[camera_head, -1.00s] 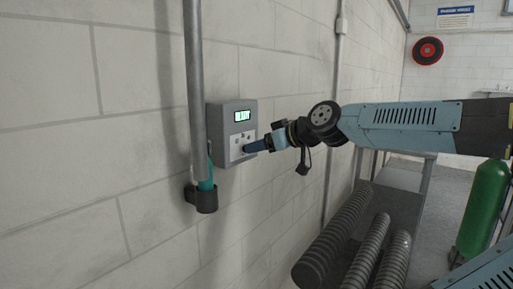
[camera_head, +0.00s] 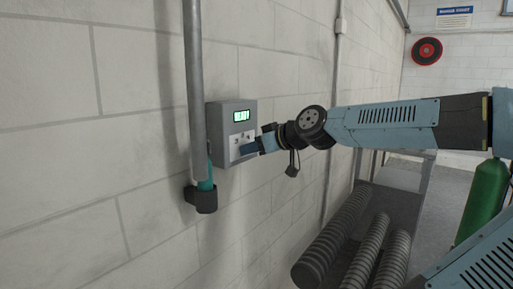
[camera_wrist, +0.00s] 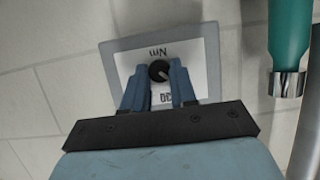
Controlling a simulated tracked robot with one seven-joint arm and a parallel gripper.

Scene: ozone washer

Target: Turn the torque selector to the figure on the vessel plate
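A grey wall box (camera_head: 218,135) has a lit green display (camera_head: 241,115) too small to read surely. In the wrist view its white face plate (camera_wrist: 136,60) carries "Nm" lettering and a round black selector knob (camera_wrist: 158,70) with a light pointer mark. My gripper (camera_wrist: 159,80) is at the plate, its two blue fingers apart, one on each side of the knob. Whether they touch the knob I cannot tell. In the head view my gripper (camera_head: 256,143) covers the lower part of the box face, hiding the knob. I cannot identify the vessel plate.
A grey vertical pipe (camera_head: 195,90) runs just left of the box. A teal tool (camera_wrist: 290,32) with a metal collar hangs beside it, in a black holder (camera_head: 204,200). Ribbed dark cylinders (camera_head: 335,238) lie below right; a green gas cylinder (camera_head: 483,203) stands at right.

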